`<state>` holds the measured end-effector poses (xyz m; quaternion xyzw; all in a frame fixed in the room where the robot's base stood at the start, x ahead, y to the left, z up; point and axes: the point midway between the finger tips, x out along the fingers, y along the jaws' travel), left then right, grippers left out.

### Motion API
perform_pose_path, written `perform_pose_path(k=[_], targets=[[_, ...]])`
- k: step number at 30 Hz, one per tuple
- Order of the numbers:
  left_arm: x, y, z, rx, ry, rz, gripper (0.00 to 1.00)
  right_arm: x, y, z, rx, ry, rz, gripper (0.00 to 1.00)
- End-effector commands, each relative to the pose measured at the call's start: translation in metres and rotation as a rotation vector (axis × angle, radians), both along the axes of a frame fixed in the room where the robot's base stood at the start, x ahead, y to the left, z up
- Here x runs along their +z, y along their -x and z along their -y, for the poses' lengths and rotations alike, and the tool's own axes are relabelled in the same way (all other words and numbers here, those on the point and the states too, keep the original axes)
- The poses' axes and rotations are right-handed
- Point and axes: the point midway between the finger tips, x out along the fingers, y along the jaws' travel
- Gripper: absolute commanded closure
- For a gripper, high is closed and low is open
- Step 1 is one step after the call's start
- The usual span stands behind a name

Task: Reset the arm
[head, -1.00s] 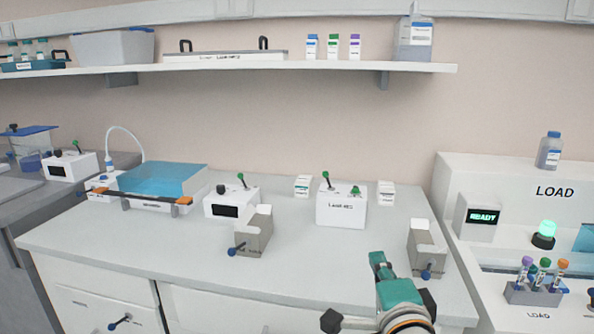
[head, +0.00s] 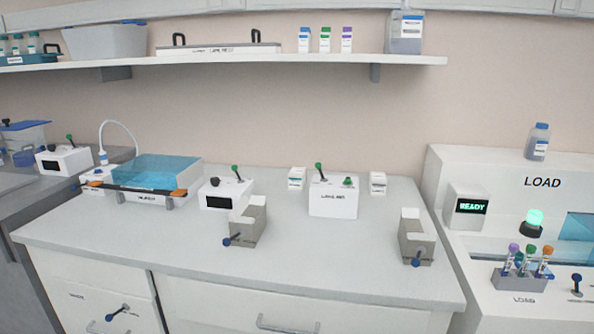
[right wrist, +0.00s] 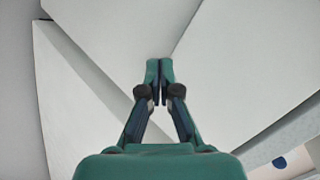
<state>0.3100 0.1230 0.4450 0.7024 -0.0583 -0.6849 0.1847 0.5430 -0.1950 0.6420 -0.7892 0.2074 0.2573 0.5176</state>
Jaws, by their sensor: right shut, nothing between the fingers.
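My right gripper (right wrist: 160,84) shows in the right wrist view. Its green fingers are shut with their tips together and nothing between them. Pale flat panels fill the view beyond the tips. No part of either arm shows in the head view now, and my left gripper is in neither view.
The bench top (head: 330,262) carries two grey holders, one at the middle (head: 246,222) and one at the right (head: 415,238). A white box with levers (head: 333,200) and a blue-lidded tank (head: 152,174) stand behind. A rack of capped tubes (head: 520,278) stands at right under LOAD.

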Motion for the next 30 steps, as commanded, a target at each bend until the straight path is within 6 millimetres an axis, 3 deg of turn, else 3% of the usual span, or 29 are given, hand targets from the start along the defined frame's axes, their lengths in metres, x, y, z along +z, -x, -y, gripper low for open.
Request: perform_pose_path(k=[1,3,6,9,13,16,19,21,26,30], targets=[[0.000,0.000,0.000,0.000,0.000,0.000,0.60,-0.040,0.019,0.001,0.043,0.018,-0.098,1.00],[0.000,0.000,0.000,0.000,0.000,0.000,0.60,-0.085,0.047,-0.002,0.125,0.039,-0.218,1.00],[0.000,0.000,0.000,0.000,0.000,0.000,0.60,-0.136,0.091,-0.012,0.264,0.054,-0.369,1.00],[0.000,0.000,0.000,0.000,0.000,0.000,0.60,-0.171,0.133,-0.025,0.411,0.055,-0.487,1.00],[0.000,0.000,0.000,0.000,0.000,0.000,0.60,-0.196,0.185,-0.047,0.631,0.055,-0.595,1.00],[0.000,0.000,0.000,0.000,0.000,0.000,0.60,-0.199,0.220,-0.066,0.874,0.076,-0.634,1.00],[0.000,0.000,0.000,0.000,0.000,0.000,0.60,-0.197,0.237,-0.073,1.084,0.129,-0.626,1.00],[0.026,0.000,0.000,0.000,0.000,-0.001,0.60,-0.170,0.235,-0.073,1.074,0.131,-0.623,1.00],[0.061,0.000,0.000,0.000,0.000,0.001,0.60,-0.136,0.234,-0.073,1.069,0.129,-0.622,1.00],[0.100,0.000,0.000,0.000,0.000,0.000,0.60,-0.097,0.234,-0.072,1.067,0.130,-0.622,1.00]])
